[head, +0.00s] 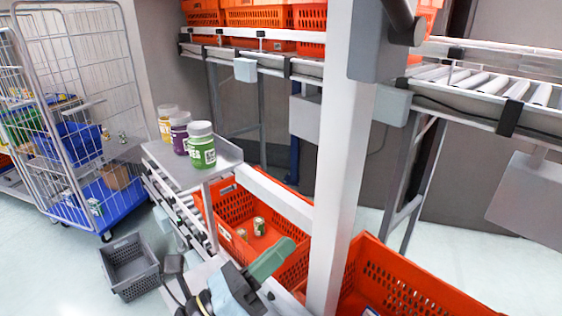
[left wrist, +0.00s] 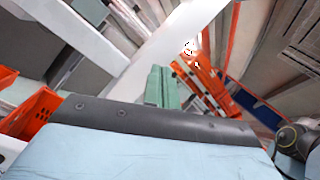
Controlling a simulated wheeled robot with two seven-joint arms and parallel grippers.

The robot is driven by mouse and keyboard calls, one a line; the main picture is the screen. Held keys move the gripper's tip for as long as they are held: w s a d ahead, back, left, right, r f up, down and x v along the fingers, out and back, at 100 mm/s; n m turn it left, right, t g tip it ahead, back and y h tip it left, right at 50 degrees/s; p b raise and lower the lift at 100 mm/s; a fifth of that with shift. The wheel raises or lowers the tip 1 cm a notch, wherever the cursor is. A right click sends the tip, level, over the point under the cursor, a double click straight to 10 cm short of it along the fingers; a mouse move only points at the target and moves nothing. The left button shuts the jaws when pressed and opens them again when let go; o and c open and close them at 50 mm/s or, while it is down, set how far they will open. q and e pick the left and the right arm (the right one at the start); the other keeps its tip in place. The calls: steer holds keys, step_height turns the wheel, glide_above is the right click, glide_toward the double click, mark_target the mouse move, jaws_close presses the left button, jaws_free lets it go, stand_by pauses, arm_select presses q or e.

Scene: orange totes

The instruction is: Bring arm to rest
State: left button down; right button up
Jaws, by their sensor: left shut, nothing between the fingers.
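My left gripper (head: 287,250) comes in at the bottom middle of the head view, with green fingers shut and nothing between them. It hovers over the front side of an orange tote (head: 212,200) that has a few small cans (head: 259,226) on its floor. In the left wrist view the shut green fingers (left wrist: 160,88) point away from the light blue gripper body. My right gripper is not in view.
A second orange tote (head: 400,285) stands right of a white upright post (head: 340,170). Jars (head: 201,147) stand on a small grey shelf (head: 220,158). A roller conveyor (head: 490,85) is at the back right. A grey crate (head: 130,268) and a wire cage trolley (head: 85,100) stand left.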

arm_select(q)
steer(key=w+a+f+n+t+y, duration=0.2)
steer(key=a+n+t+y, duration=0.1)
steer(key=a+n+y, duration=0.65)
steer(key=w+a+f+n+t+y, duration=0.25)
steer(key=a+n+y, duration=0.3)
steer(key=n, duration=0.75)
steer(key=s+a+f+n+g+y, duration=0.2)
steer(key=a+f+n+g, duration=0.15)
steer(key=f, duration=0.25)
steer(key=s+a+f+n+g+y, duration=0.3)
steer(key=f+n, duration=0.2)
steer(key=s+f+n+g+h, duration=0.1)
steer(key=s+f+n+g, duration=0.3)
steer(key=s, duration=0.3)
steer(key=s+f+n+g+h, duration=0.1)
steer(key=s+f+n+g, duration=0.1)
steer(key=s+f+g, duration=0.5)
steer(key=s+f+b, duration=0.2)
steer(key=f+b, duration=0.1)
steer(key=f, duration=1.3)
steer(key=s+f+b, duration=0.2)
steer(key=f+b, duration=0.1)
steer(key=f, duration=1.3)
steer(key=s+a+f+b, duration=0.2)
steer(key=s+f+b, duration=0.3)
steer(key=s+f, duration=1.1)
step_height(320, 180, down, 3)
steer(key=shift+a+r+g, duration=0.2)
steer(key=shift+a+g, duration=0.2)
